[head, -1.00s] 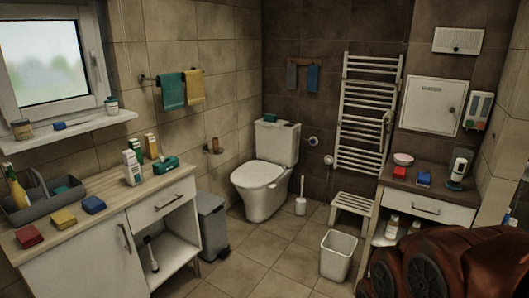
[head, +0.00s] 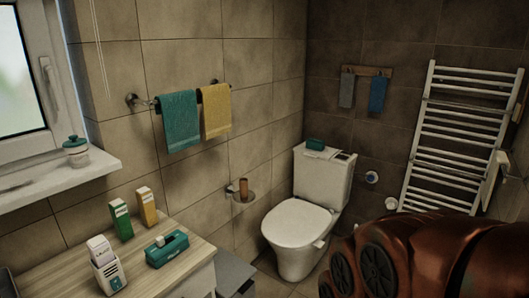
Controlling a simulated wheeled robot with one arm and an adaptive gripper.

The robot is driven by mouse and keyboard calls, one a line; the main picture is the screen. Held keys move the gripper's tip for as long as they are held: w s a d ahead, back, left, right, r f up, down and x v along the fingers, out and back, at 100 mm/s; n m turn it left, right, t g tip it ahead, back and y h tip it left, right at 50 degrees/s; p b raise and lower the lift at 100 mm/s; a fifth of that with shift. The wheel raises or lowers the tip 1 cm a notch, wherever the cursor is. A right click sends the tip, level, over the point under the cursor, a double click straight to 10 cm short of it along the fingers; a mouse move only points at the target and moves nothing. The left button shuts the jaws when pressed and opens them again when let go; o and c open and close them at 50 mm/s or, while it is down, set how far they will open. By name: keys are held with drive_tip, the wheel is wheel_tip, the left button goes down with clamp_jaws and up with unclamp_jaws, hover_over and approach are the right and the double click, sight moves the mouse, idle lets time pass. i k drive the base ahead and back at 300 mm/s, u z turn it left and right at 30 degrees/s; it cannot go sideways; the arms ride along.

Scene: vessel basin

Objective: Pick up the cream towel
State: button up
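A pale cream piece of cloth (head: 495,168), which looks like the cream towel, hangs at the lower right side of the white ladder radiator (head: 458,140) in the head view. It is small and near the right edge, so its folds are hard to make out. My gripper is not in view; only a reddish-brown part of my arm shows at the lower right, below the radiator.
A teal towel (head: 180,120) and a yellow towel (head: 216,110) hang on the left wall rail. Grey (head: 347,90) and blue (head: 378,95) cloths hang on hooks. The toilet (head: 300,225) stands in the corner; a counter (head: 75,270) is at lower left.

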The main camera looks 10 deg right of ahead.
sight(499, 157)
drive_tip(key=z, duration=0.5)
drive_tip(key=i, duration=2.05)
drive_tip(key=z, duration=0.85)
